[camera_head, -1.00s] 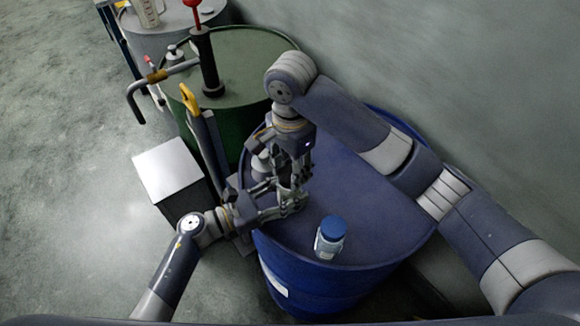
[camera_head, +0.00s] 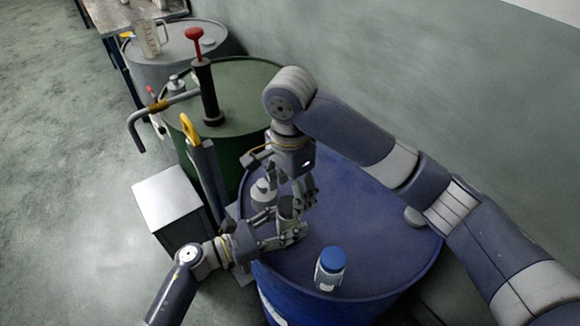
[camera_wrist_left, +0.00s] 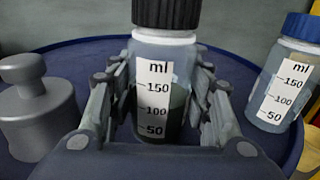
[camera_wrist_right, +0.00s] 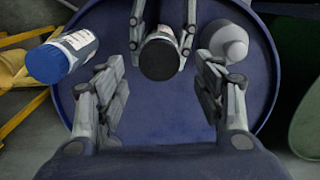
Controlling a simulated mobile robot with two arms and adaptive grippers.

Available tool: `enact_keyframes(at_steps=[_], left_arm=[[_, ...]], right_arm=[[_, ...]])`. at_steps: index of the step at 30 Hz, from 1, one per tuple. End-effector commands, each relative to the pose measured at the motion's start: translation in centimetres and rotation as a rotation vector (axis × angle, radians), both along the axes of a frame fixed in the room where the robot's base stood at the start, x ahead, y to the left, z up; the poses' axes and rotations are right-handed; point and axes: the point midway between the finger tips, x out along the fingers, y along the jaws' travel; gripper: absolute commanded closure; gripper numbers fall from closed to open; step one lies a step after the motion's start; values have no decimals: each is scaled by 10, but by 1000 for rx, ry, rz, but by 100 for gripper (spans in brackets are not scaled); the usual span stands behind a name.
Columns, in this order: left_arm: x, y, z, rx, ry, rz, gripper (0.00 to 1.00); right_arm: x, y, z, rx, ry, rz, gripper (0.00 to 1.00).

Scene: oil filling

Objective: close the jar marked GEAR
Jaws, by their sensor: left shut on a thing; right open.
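A clear jar (camera_wrist_left: 160,95) with a black lid (camera_wrist_left: 166,12) stands upright with dark liquid inside. Its visible label shows an ml scale; I cannot read GEAR on it. The black lid sits on the jar's mouth; I cannot tell how tight it is. My left gripper (camera_head: 293,234) is shut around the jar's body from the side. My right gripper (camera_head: 300,192) is open above and beside the jar. In the right wrist view the lid (camera_wrist_right: 159,60) lies beyond the open fingers, clear of them.
The blue drum top (camera_head: 375,235) carries the jar, a blue-capped jar (camera_head: 330,269) and a grey knobbed weight-like piece (camera_wrist_left: 38,105). A green drum (camera_head: 245,88) with a red-handled pump (camera_head: 207,85) stands behind. A grey box (camera_head: 172,195) is at left.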

Motion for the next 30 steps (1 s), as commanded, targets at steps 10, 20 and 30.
enact_keyframes(at_steps=[10, 20, 30], left_arm=[[0, 0, -1, 1, 2, 0, 100], [0, 0, -1, 0, 1, 0, 100], [0, 0, -1, 0, 1, 0, 39]], right_arm=[[1, 0, 64, -1, -5, -2, 38], [1, 0, 89, -1, -1, -2, 38], [1, 0, 89, 0, 0, -2, 38]])
